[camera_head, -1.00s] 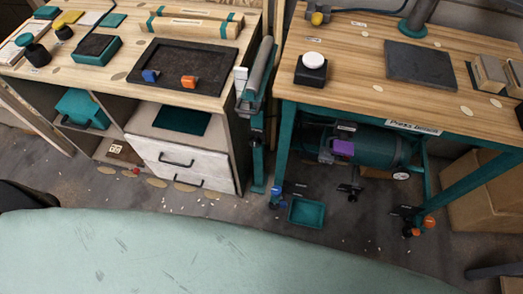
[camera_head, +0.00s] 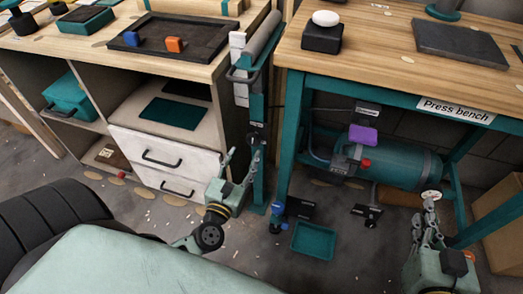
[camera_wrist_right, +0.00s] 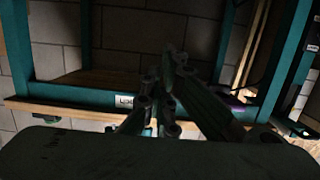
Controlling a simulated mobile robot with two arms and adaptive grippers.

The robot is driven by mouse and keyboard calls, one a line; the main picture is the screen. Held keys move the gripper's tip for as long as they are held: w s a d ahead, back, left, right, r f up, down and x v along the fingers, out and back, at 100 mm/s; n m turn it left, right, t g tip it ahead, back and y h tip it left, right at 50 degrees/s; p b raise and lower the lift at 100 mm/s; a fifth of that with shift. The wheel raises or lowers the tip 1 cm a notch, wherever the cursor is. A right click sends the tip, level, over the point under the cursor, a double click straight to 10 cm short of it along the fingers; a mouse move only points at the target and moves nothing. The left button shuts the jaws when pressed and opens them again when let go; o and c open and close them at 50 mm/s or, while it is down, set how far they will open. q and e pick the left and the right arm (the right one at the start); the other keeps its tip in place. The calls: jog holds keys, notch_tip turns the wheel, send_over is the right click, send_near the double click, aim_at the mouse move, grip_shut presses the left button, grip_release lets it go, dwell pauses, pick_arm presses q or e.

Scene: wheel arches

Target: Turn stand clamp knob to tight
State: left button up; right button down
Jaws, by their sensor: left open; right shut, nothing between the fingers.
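A teal stand post (camera_head: 258,180) rises between the drawer cabinet and the press bench in the head view, with a grey roller (camera_head: 262,38) at its top. A dark clamp-like fitting (camera_head: 256,137) sits partway up the post; I cannot make out a knob or its setting. My left gripper (camera_head: 241,155) is open and empty, in front of the post's lower part; I cannot tell whether it touches it. My right gripper (camera_head: 430,212) is shut and empty, in front of the bench's right side. Its closed fingers also show in the right wrist view (camera_wrist_right: 166,88).
The press bench (camera_head: 380,66) has a teal tank (camera_head: 405,166) with a purple part (camera_head: 363,134) below it. A teal tray (camera_head: 313,240) lies on the floor by the bench's left leg. The drawer cabinet (camera_head: 160,152) stands left. A pale green surface (camera_head: 120,265) fills the lower left.

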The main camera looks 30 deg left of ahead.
aim_at(250, 142)
pick_arm(q)
jog(key=shift+n, duration=0.3)
jog(key=x, duration=0.6)
jog(key=shift+w+a+r, duration=0.1)
jog(key=shift+w+r, duration=0.05)
jog(key=shift+w, duration=0.05)
jog(key=shift+w+a, duration=0.15)
jog(key=shift+w, duration=0.5)
pick_arm(e)
jog(key=shift+w+a+r+t, duration=0.1)
jog(key=shift+r+t, duration=0.5)
jog(key=shift+r, duration=0.5)
pick_arm(q)
jog(key=shift+c, duration=0.7)
jog(key=c, duration=0.9)
